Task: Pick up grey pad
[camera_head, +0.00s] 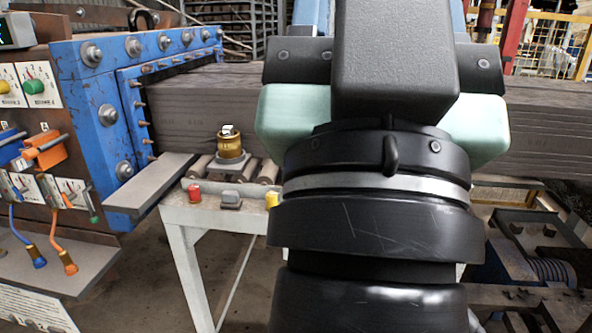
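A small grey block (230,199), which may be the grey pad, sits on the front edge of a pale grey metal stand, between a small red piece (194,192) and a yellow piece (271,200). A larger flat grey plate (150,184) lies to its left, jutting from the blue machine; I cannot tell for certain which one is the pad. My own arm, black with mint-green parts, fills the centre and right of the view close to the camera. The fingers of my gripper do not show, and my arm hides what lies behind it.
A brass cylinder (231,144) stands on a roller bed behind the small block. A long dark grey extruded slab (200,100) runs behind, out of a blue bolted frame (98,107). A panel with levers and cables (35,150) is at left. Dark machinery (535,250) stands at lower right.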

